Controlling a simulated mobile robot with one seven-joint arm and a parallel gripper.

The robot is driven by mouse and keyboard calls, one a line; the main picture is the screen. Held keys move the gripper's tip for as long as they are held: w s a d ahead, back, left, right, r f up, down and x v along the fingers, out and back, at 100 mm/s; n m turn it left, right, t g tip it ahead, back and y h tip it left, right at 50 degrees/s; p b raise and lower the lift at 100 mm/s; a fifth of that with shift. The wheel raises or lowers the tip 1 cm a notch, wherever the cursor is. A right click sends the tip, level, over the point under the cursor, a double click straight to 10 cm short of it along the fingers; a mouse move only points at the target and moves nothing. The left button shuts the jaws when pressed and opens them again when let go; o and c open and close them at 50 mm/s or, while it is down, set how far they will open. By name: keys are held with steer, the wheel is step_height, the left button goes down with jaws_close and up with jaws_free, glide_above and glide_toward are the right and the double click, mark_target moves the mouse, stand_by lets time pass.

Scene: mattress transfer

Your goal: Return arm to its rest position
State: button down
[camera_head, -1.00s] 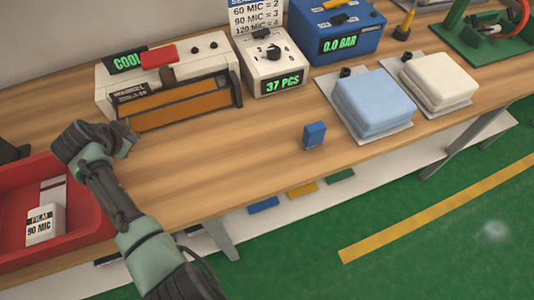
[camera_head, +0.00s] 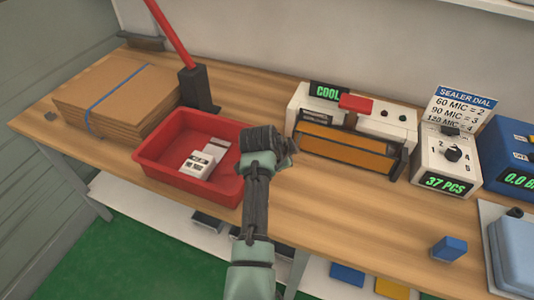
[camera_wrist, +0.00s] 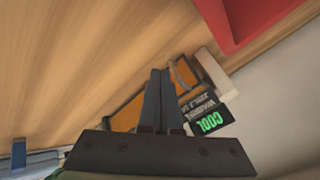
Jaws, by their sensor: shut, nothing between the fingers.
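My gripper (camera_head: 291,146) is above the wooden workbench (camera_head: 335,210), between the red tray and the sealer, with my arm reaching up from the bottom of the head view. In the wrist view, its two dark fingers (camera_wrist: 159,90) are together with nothing between them. The bench top and the sealer with its green COOL display (camera_wrist: 210,122) show behind them. No object is in my gripper.
A red tray (camera_head: 150,150) holding a film box (camera_head: 197,164) lies just left of my gripper. The sealer (camera_head: 350,150) stands to the right, then the dial box (camera_head: 446,160). Stacked cardboard (camera_head: 115,98) and a red-handled tool (camera_head: 170,32) are at left.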

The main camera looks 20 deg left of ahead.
steer(key=s+a+r, duration=0.2)
steer(key=s+r, duration=0.1)
steer(key=r, duration=0.2)
steer(key=shift+s, duration=0.25)
steer(key=shift+r, duration=0.15)
steer(key=w+d+r+n+t+y+p, duration=0.1)
steer(key=d+r+n+t, duration=0.3)
steer(key=r, duration=1.2)
steer(key=w+d+r+n+t+y+p, duration=0.1)
steer(key=d+r+t, duration=0.4)
steer(key=r, duration=1.1)
steer(key=s+d+r+n+t, duration=0.2)
steer(key=s+r+t, duration=0.3)
steer(key=s+r, duration=0.5)
steer(key=s+d+r+n+t+h, duration=0.1)
steer(key=s+d+r+n+t, duration=0.2)
steer(key=s+r, duration=0.7)
step_height(320, 180, up, 3)
steer(key=d+t, duration=0.2)
steer(key=shift+d+r+t+p, duration=0.2)
steer(key=shift+t+p, duration=0.1)
steer(key=shift+t, duration=0.1)
